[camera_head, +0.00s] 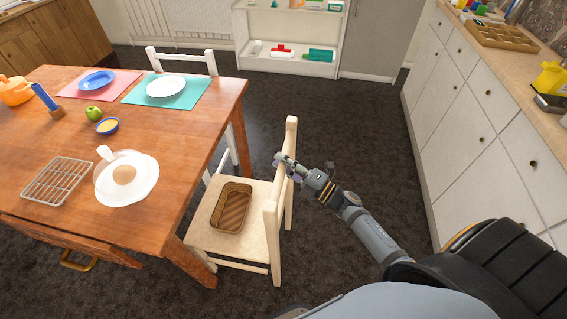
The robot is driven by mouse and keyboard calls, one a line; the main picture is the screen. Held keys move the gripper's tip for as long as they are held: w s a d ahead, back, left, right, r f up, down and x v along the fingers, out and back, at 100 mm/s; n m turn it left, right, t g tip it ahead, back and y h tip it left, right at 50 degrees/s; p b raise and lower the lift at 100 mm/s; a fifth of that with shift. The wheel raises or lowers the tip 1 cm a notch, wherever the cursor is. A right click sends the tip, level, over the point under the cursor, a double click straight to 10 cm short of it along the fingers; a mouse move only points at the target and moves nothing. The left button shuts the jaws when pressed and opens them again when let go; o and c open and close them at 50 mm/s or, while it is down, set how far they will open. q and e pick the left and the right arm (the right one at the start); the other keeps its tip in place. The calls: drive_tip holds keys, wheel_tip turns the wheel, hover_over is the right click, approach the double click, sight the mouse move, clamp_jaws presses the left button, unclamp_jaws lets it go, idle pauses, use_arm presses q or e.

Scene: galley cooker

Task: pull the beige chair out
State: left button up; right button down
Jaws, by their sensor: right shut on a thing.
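The beige chair (255,239) stands upright at the right side of the wooden table (169,160), its back toward my right arm. A brown basket-like tray (231,207) lies on its seat. The seat's left edge is close to the table edge. My right gripper (284,162) is at the chair's back and shut on it; the fingers partly hide the contact. My left gripper is not in view.
Plates, an apple (93,113), a wire rack (59,181) and an orange pot (14,91) are on the table. A white chair (183,60) stands behind it. White cabinets (470,110) line the right. Dark floor between chair and cabinets is clear apart from my arm.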

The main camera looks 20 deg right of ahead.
drive_tip(key=c, duration=1.1)
unclamp_jaws()
drive_tip(key=v, duration=1.2)
drive_tip(key=shift+f, duration=0.1)
